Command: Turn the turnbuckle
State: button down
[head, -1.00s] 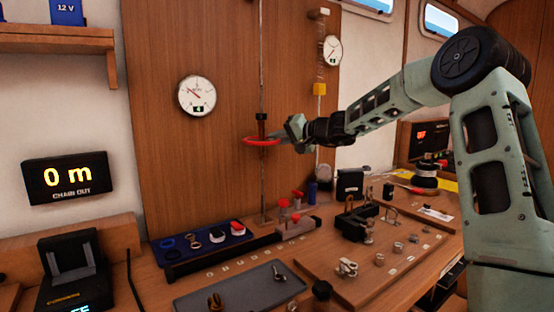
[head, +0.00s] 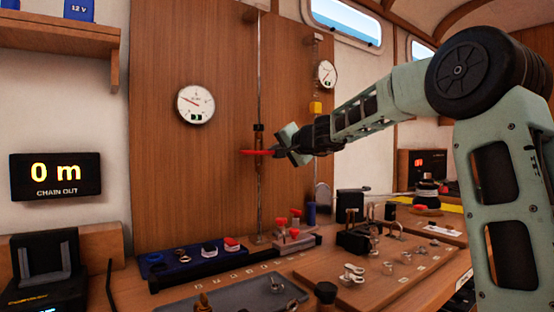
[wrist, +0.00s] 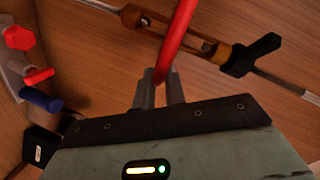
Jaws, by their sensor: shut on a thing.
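The turnbuckle (head: 259,168) hangs upright on a vertical rod or wire in front of the wooden panel. Its red handle (head: 257,152) sticks out to the side and looks nearly edge-on in the head view. In the wrist view the handle (wrist: 178,35) is a red bar crossing in front of the turnbuckle's brass-coloured body (wrist: 218,52), which has a black end piece. My gripper (head: 280,152) comes from the right and is shut on the red handle. The wrist view shows the bar between the two fingertips (wrist: 159,88). The fingers are apart from the turnbuckle's body.
A display (head: 56,176) reads 0 m. The bench below holds a blue tray (head: 155,262), red-topped pieces (head: 295,222) and a board with fittings (head: 375,280).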

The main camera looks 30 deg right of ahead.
jog(key=shift+s+d+f, duration=0.1)
jog(key=shift+d+f, duration=0.05)
jog(key=shift+f, duration=0.15)
jog(key=c, duration=1.5)
grip_release()
jog(key=shift+r, duration=0.15)
jog(key=shift+s, duration=0.1)
jog(key=a+b+v, duration=0.1)
jog(key=v, duration=1.6)
jog(key=shift+d+b, duration=0.35)
jog(key=shift+b, duration=0.05)
jog(key=shift+r, duration=0.2)
